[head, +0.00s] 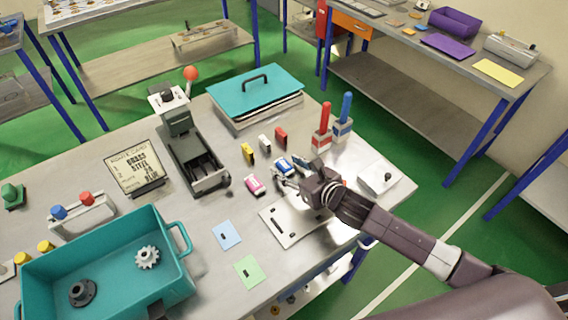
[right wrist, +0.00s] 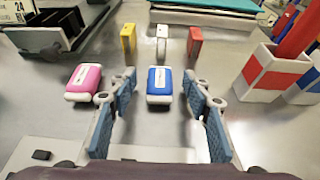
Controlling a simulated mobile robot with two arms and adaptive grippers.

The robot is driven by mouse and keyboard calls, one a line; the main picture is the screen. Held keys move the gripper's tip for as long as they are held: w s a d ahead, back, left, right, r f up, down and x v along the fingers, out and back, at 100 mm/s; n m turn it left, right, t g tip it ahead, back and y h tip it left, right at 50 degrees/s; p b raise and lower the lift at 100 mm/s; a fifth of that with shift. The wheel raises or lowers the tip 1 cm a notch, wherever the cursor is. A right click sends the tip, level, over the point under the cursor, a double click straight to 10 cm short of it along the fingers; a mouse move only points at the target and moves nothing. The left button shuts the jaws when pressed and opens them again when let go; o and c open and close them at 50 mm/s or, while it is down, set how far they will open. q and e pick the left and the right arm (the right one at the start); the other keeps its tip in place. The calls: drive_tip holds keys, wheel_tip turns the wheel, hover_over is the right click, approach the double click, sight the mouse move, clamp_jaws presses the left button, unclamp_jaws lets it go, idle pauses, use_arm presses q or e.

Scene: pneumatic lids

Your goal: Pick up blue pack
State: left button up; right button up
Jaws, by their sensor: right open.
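The blue pack (right wrist: 159,85) has white ends and a label on top, and lies flat on the table. In the right wrist view it sits ahead of and between the two fingers. In the head view the blue pack (head: 283,166) lies just beyond my right gripper (head: 289,178), partly beside its fingers. My right gripper (right wrist: 160,108) is open and empty, with its fingers on either side of the pack's near end and not visibly touching it. A pink pack (right wrist: 84,82) lies to the left, outside the left finger. My left gripper is not in view.
Yellow (right wrist: 128,38), white (right wrist: 162,42) and red (right wrist: 195,42) packs stand behind. Red and blue posts in holders (head: 322,139) stand to the right. A grey press-like device (head: 190,150) is at left. A white plate (head: 290,222) lies under my right gripper.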

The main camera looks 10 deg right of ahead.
drive_tip(key=shift+w+a+f, duration=0.15)
drive_tip(key=shift+w+f, duration=0.05)
drive_tip(key=shift+w, duration=0.15)
drive_tip(key=c, duration=1)
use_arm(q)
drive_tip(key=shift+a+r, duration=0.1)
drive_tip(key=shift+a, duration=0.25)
use_arm(e)
drive_tip(key=shift+c, duration=0.2)
drive_tip(key=shift+r, duration=0.15)
